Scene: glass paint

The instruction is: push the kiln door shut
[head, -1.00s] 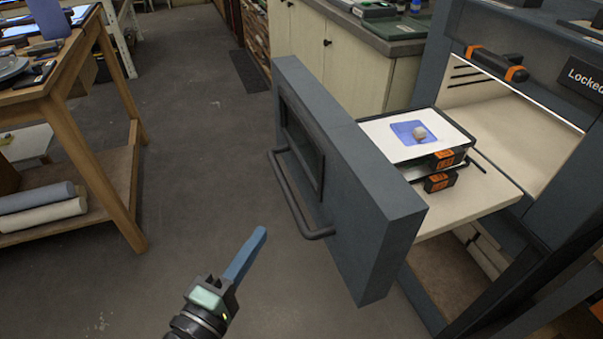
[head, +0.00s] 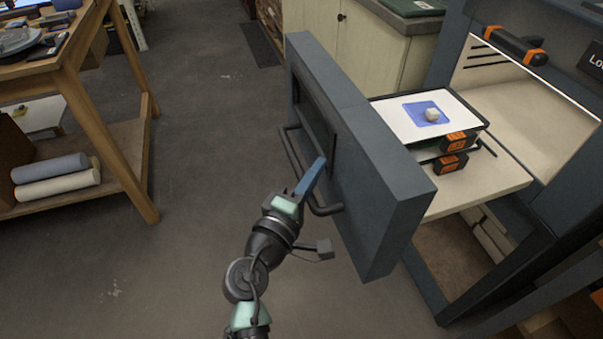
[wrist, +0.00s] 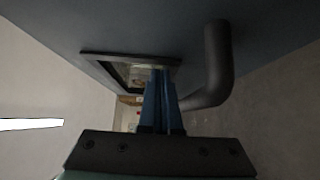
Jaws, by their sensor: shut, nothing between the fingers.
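The kiln door (head: 388,205) is a thick dark grey slab with a window and a bar handle (head: 325,210). It is pulled out from the kiln (head: 455,45), with a pale shelf (head: 482,188) spanning the gap behind it. My gripper (head: 318,165) is shut and empty, its blue fingers at the door's outer face beside the handle. In the wrist view the fingers (wrist: 163,85) point toward the door window (wrist: 130,72), with the handle (wrist: 215,65) just to their right. I cannot tell whether the fingertips touch the door.
On the shelf lies a tray (head: 393,115) with a blue square and a small pale block, above orange-cornered black supports. A wooden workbench (head: 120,165) with rolls stands left. A cabinet (head: 375,50) stands behind the door. The floor between bench and door is clear.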

